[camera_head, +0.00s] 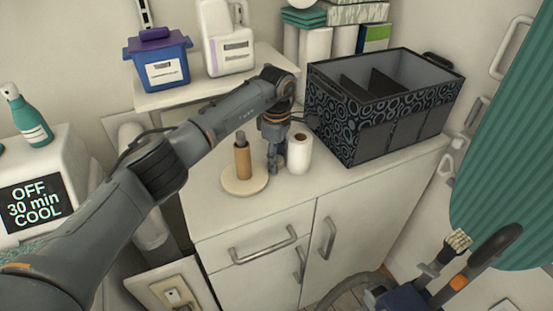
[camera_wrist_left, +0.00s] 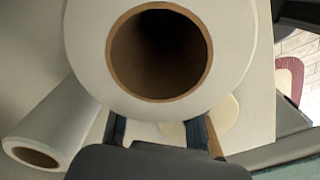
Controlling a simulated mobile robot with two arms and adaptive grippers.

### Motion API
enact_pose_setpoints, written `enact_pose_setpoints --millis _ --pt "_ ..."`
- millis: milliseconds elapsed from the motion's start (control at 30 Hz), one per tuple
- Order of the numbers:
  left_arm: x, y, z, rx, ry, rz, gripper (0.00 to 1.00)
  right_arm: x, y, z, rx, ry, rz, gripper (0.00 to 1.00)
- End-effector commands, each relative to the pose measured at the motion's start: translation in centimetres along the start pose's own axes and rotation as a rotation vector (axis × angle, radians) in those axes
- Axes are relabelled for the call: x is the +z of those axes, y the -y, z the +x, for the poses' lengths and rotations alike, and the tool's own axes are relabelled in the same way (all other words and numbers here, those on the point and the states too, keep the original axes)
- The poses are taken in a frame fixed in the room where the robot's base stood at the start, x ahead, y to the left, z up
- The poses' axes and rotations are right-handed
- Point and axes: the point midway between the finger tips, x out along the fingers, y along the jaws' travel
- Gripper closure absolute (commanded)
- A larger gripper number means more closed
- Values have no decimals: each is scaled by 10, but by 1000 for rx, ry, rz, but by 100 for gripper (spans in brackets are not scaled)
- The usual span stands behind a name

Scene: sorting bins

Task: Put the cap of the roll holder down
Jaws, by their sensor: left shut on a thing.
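The roll holder has a round beige base (camera_head: 259,188) and stands on the counter with a brown cardboard tube (camera_head: 243,162) around its post. A thin post end shows above the tube. A white paper roll (camera_head: 299,153) stands upright to its right; a white roll with a brown core (camera_wrist_left: 240,60) fills the top of the left wrist view. My left gripper (camera_head: 275,160) points down between holder and roll, low over the counter. It is shut on the cap, which is mostly hidden between the fingers (camera_wrist_left: 163,135).
A patterned divided box (camera_head: 380,135) stands on the counter to the right. A blue tub (camera_head: 160,72) and a white jug (camera_head: 227,50) stand on a raised shelf behind. The counter's front strip is clear. Another roll (camera_wrist_left: 50,128) shows in the left wrist view.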

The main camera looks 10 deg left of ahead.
Motion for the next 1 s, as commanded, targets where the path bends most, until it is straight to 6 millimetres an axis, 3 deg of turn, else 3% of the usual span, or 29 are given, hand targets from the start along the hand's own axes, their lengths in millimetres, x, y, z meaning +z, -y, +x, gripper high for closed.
enact_pose_setpoints --millis 67,100,133,667,800,867,1000 --pt "0 3 6 -11 0 -1 100 0 0 1 0 0 0 60" --pt "0 3 7 -12 0 -1 60 0 0 1 0 0 0 60" --pt "0 3 7 -13 0 -1 55 0 0 1 0 0 0 60" --pt "0 4 6 -18 0 -1 55 0 0 -3 0 0 0 60" --pt "0 4 -9 -17 1 -1 55 -2 0 -17 0 0 0 60" --pt "0 2 -15 -9 -2 0 55 0 0 -4 0 -1 0 60" --pt "0 1 -49 -5 -2 0 55 1 0 9 0 -1 0 60"
